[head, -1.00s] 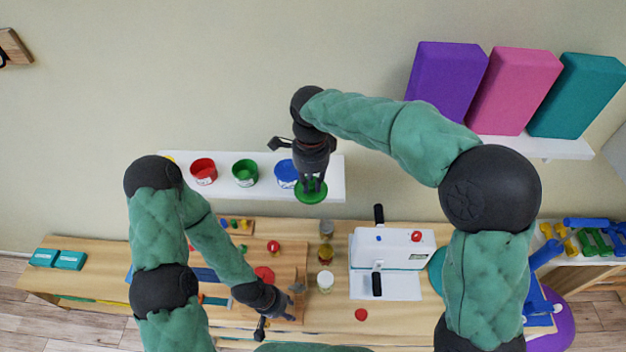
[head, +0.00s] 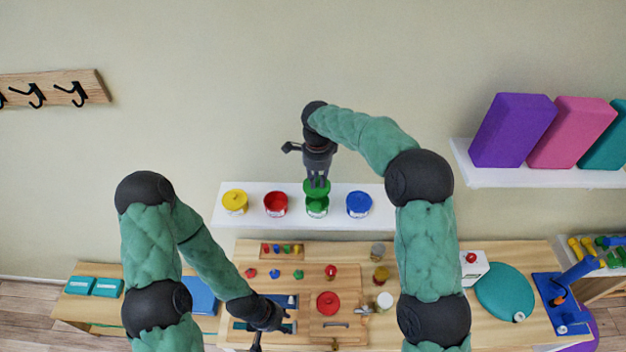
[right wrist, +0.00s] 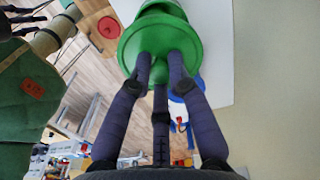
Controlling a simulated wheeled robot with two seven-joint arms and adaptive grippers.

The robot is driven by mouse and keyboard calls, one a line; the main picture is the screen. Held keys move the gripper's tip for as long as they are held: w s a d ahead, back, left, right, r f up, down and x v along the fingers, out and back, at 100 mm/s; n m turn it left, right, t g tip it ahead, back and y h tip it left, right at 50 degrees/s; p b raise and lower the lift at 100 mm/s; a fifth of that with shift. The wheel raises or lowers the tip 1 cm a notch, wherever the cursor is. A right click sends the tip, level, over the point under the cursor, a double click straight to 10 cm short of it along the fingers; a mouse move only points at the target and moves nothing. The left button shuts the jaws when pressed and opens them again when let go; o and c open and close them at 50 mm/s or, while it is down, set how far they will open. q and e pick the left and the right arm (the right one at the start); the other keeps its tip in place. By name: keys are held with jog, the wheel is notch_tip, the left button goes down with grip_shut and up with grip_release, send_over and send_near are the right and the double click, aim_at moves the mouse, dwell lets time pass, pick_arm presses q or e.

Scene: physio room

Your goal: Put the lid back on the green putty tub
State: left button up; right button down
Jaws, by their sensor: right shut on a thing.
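My right gripper (head: 318,186) is shut on the green lid (head: 317,188) and holds it right above the green putty tub (head: 317,209) on the white wall shelf. In the right wrist view the fingers close on the middle of the lid (right wrist: 133,52), which hides most of the tub behind it. From the head view I cannot tell whether the lid touches the rim. My left gripper (head: 272,322) is low over the wooden table's front part; its fingers are too small and dark to read.
The white shelf (head: 338,221) also bears a yellow tub (head: 235,202), a red tub (head: 276,205) and a blue tub (head: 358,206), close on both sides of the green one. A red lid (head: 328,303) lies on the wooden table (head: 415,260) below.

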jog(key=shift+d+f, duration=0.3)
jog(key=shift+f, duration=0.4)
jog(key=shift+a+f+b, duration=0.15)
jog(key=shift+f+b, duration=0.15)
jog(key=shift+f, duration=0.4)
jog(key=shift+f+b, duration=0.3)
jog(key=shift+f, duration=0.4)
jog(key=shift+f+b, duration=0.8)
jog(key=shift+f, duration=0.3)
jog(key=shift+b, duration=0.35)
jog(key=shift+f+b, duration=0.15)
jog(key=shift+b, duration=0.25)
dwell(0.6)
